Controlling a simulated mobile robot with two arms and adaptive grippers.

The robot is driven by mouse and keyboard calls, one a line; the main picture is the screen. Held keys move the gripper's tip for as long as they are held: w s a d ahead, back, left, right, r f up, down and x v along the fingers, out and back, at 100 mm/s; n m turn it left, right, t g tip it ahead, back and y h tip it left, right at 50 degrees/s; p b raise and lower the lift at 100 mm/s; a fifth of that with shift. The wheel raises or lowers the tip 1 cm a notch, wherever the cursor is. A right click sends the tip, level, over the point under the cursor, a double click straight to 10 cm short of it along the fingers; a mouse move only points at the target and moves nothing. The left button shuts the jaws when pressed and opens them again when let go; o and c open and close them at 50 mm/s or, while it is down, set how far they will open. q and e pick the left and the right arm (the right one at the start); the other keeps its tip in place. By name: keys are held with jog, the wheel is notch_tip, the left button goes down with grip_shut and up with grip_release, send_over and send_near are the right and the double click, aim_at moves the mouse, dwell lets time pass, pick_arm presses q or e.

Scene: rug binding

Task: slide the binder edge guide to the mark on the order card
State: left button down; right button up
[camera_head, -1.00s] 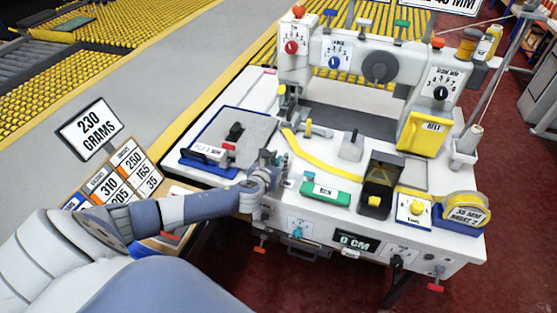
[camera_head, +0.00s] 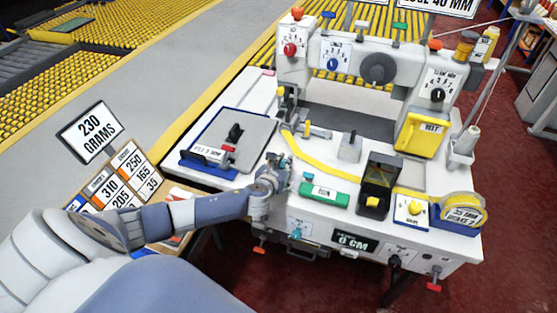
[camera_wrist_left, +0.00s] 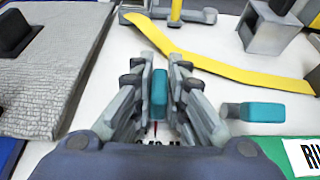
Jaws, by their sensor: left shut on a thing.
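My left gripper (camera_head: 277,168) is over the near left part of the machine's white bed in the head view. In the left wrist view, my left gripper (camera_wrist_left: 158,95) has its fingers shut around a teal block (camera_wrist_left: 159,92), which appears to be the edge guide's grip. A thin red pointer (camera_wrist_left: 155,128) shows below it, above a printed scale (camera_wrist_left: 158,142) mostly hidden by the fingers. The order card (camera_head: 435,4) hangs at the top edge, partly cut off, and its visible text ends in "40 MM". My right gripper is not in view.
A yellow binding strip (camera_head: 330,165) runs across the bed beside the gripper. A second teal knob (camera_wrist_left: 275,111) and a green block (camera_head: 324,194) lie to the right. A grey rug sample (camera_head: 240,138) lies to the left. The display (camera_head: 355,241) reads 0 CM.

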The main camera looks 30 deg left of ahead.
pick_arm(q)
jog(key=c, duration=1.9)
grip_release()
jog(key=shift+d, duration=0.3)
jog(key=v, duration=1.2)
